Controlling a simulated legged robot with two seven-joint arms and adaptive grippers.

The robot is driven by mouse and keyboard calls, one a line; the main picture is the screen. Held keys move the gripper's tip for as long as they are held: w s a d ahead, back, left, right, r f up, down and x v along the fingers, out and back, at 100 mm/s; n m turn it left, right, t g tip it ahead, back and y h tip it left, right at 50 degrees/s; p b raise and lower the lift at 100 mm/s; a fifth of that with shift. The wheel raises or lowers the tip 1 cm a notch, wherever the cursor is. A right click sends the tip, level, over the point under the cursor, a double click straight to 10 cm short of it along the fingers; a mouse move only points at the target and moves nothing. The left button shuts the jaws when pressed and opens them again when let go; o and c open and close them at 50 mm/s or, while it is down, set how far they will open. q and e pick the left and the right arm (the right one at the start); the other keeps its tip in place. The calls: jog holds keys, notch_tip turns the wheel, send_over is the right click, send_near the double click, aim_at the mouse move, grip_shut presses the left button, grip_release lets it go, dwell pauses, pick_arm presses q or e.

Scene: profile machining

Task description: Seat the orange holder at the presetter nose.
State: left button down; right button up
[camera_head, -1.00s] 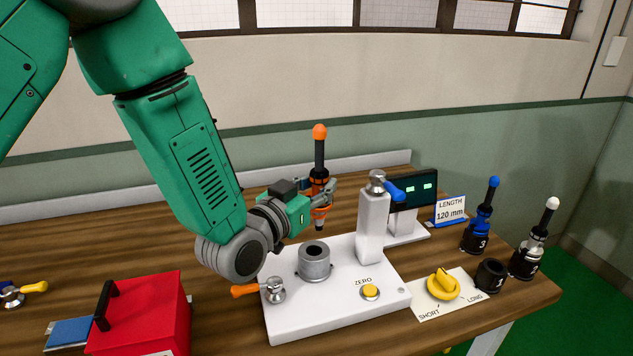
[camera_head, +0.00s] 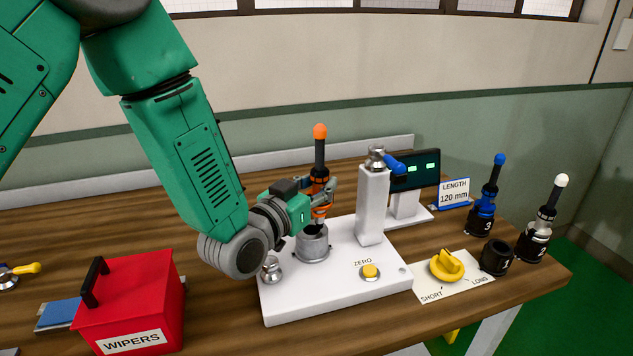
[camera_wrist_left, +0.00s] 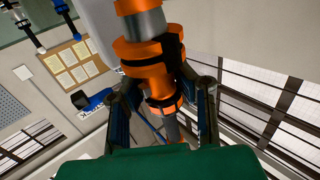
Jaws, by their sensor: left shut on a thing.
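The orange holder (camera_head: 321,186) stands upright in my left gripper (camera_head: 322,194), with a black shaft and an orange ball on top. My left gripper is shut around its orange collar. The holder's lower end is at the mouth of the grey cylindrical presetter nose (camera_head: 312,244); I cannot tell how far it is inside. The nose stands on the white presetter base (camera_head: 340,290). In the left wrist view the orange holder (camera_wrist_left: 150,60) sits between the two fingers. My right gripper is not in view.
The white presetter column (camera_head: 372,205) with a blue lever stands right of the nose, before a display (camera_head: 415,169). A yellow ZERO button (camera_head: 370,271), a yellow knob (camera_head: 446,265), blue and white holders (camera_head: 537,225) are further right. A red WIPERS box (camera_head: 130,300) stands left.

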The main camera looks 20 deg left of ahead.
pick_arm(q)
jog(key=shift+r, duration=0.1)
jog(key=shift+a, duration=1.25)
jog(key=shift+d, duration=0.95)
jog(key=shift+s+d, duration=0.1)
jog(key=shift+d, duration=0.4)
jog(key=shift+a, duration=1.35)
jog(key=shift+d, duration=1)
jog(key=shift+a, duration=0.95)
jog(key=shift+a+f+b, duration=0.15)
jog(key=shift+f+b, duration=0.65)
jog(key=shift+f, duration=0.05)
jog(key=shift+a+f+b, duration=0.25)
jog(key=shift+f+b, duration=0.05)
jog(key=shift+f, duration=0.1)
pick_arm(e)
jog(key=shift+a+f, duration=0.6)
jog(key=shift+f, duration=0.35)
